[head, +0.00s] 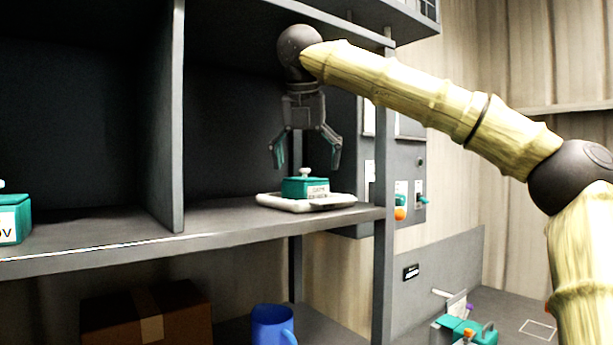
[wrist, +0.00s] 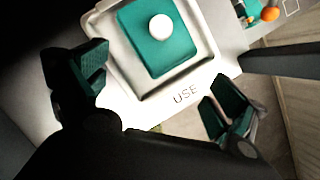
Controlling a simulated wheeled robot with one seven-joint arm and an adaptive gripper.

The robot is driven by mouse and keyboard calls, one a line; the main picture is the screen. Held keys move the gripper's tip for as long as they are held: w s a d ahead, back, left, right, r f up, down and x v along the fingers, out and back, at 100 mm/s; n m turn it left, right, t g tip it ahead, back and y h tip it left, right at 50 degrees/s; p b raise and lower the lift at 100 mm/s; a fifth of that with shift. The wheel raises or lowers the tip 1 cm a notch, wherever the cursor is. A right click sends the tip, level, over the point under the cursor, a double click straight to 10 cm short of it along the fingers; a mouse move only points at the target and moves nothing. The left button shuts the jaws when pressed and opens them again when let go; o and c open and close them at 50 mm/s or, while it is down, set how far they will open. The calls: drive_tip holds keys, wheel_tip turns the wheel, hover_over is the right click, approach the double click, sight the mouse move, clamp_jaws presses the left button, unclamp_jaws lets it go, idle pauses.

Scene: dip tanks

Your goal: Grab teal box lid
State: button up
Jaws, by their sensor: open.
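My gripper (head: 306,165) is open and points down above the box. Its fingers are spread to either side of the box and clear of it. In the wrist view my gripper (wrist: 155,95) shows one finger at left and one at right, with the lid and knob beyond them, nearer the top of the picture. Nothing is between the fingers.
The grey shelf (head: 225,226) has an upright divider (head: 170,120) left of the tray and a post (head: 383,250) at right. Another teal box (head: 14,220) stands at far left. A blue mug (head: 272,325) and a brown carton (head: 145,315) are below.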

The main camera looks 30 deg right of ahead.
sight(305, 175)
drive_tip(key=w+d+p, duration=0.1)
drive_tip(key=w, duration=0.1)
drive_tip(key=w+d+p, duration=0.1)
drive_tip(key=shift+w+d+p, duration=0.4)
drive_tip(key=shift+w+d+f+p, duration=0.1)
drive_tip(key=shift+d+p, duration=0.15)
drive_tip(key=shift+p, duration=0.1)
drive_tip(key=shift+w+f, duration=0.1)
drive_tip(key=shift+f, duration=0.5)
drive_tip(key=shift+c, duration=0.3)
drive_tip(key=shift+a, duration=0.15)
drive_tip(key=c, duration=1.9)
drive_tip(key=shift+f, duration=0.1)
drive_tip(key=shift+c, duration=0.6)
